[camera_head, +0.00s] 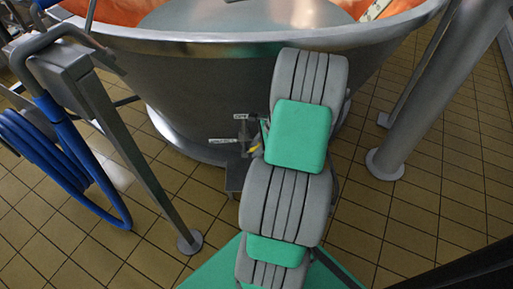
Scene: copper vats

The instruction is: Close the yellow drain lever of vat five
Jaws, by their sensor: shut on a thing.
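A large steel vat (200,85) fills the upper middle, with orange contents showing at its rim. Small drain fittings (243,140) stick out low on its front, just left of my arm. The yellow drain lever (253,149) shows as a short yellow piece beside these fittings. My gripper (262,136) is mostly hidden behind my grey and green arm; only a small part shows at the arm's left edge. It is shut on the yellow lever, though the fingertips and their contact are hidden. No vat number can be read.
A metal stand (120,140) with a coiled blue hose (45,150) stands at left. A thick steel leg (430,95) rises from the tiled floor at right. Bare tiles (400,215) lie between my arm and that leg.

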